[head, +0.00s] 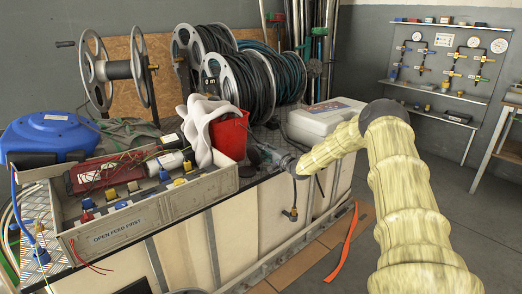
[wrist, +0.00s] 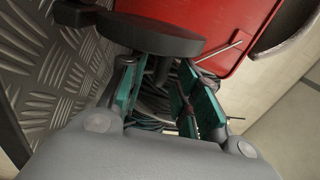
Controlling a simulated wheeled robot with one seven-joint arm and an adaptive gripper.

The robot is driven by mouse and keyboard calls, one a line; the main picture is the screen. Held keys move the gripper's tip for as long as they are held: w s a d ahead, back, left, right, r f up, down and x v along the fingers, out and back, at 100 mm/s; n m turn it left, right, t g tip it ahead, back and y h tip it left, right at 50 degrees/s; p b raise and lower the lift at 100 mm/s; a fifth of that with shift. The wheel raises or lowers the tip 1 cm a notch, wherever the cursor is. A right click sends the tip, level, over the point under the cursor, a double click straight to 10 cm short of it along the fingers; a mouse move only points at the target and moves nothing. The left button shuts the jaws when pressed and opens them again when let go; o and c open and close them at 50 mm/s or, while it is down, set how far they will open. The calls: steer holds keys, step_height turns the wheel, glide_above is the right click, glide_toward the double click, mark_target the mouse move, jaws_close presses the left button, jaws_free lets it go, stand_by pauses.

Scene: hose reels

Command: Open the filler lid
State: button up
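The filler lid (wrist: 150,36) looks like a thick dark grey disc with a hinge-like block at its left, seen nearly edge-on at the top of the wrist view. My gripper (wrist: 160,68) has its green-padded fingers apart just below the disc's near edge. A dark stem-like part and coiled dark cable show in the gap. I cannot tell whether the fingers touch the lid. In the head view my gripper (head: 272,157) is small and dark at the bench edge, right of the red bucket; the lid is hard to make out there.
The red bucket (head: 230,133) with a cloth (head: 203,118) stands close by; its red side (wrist: 225,25) fills the wrist view's upper right. A white case (head: 322,119) lies behind my forearm. Hose reels (head: 243,80) stand behind. A parts crate (head: 150,209) is at left.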

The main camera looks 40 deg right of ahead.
steer(key=s, duration=0.9)
steer(key=shift+d+r, duration=0.15)
steer(key=shift+d, duration=0.15)
steer(key=shift+s+d, duration=0.1)
